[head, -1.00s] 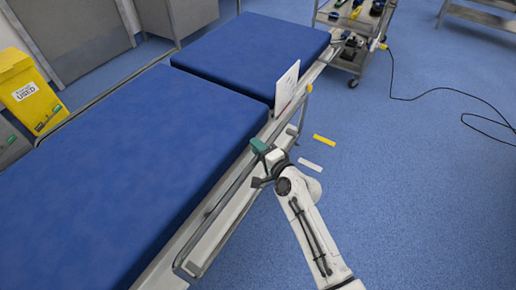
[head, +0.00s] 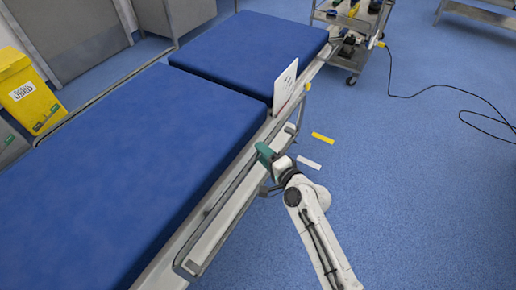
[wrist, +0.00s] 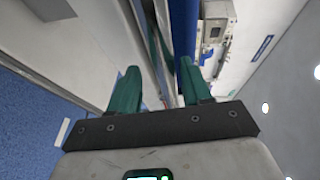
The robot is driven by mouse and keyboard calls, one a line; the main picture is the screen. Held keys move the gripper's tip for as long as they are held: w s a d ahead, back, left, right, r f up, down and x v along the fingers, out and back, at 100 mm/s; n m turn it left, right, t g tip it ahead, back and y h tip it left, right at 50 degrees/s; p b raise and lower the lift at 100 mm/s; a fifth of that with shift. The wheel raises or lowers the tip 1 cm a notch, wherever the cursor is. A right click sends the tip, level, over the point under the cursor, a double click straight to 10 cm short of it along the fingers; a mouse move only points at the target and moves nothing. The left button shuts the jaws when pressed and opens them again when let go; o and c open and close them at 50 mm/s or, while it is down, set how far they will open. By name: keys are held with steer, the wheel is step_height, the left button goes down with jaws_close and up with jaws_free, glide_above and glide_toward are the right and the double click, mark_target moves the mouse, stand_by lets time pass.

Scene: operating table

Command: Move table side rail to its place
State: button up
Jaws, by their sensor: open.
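The table side rail (head: 212,214) is a long metal loop along the near side of the blue-padded operating table (head: 130,150). It hangs low beside the mattress edge. My gripper (head: 265,153) is at the far part of this rail, its green fingers close to the table edge. In the wrist view my gripper (wrist: 160,75) shows two green fingers spread apart. Metal bars (wrist: 152,28) run between and beyond them; I cannot tell whether the fingers touch the rail.
A white panel (head: 286,85) stands upright at the table edge just beyond my gripper. A yellow strip (head: 322,138) and a white strip (head: 309,162) lie on the floor. A trolley (head: 350,40) stands at the far end. Floor to the right is mostly clear, with a black cable (head: 440,90).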

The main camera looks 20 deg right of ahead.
steer(key=v, duration=0.7)
stand_by(0.4)
steer(key=s+d+r+n+g+h+p, duration=0.1)
steer(key=s+r+n+g+p, duration=0.1)
steer(key=s, duration=0.8)
steer(key=s+d+r+n+g+h+p, duration=0.1)
steer(key=s+n+g+p, duration=0.4)
steer(key=s, duration=0.5)
steer(key=s+d+r+n+g+h+p, duration=0.1)
steer(key=s+d+r+n+g+p, duration=0.1)
steer(key=s+n+g, duration=0.5)
steer(key=s+r+p, duration=0.1)
steer(key=s+r, duration=0.1)
steer(key=s, duration=0.1)
steer(key=shift+s+d+r+h+p, duration=0.15)
steer(key=shift+d+r+h+p, duration=0.25)
steer(key=shift+f, duration=0.1)
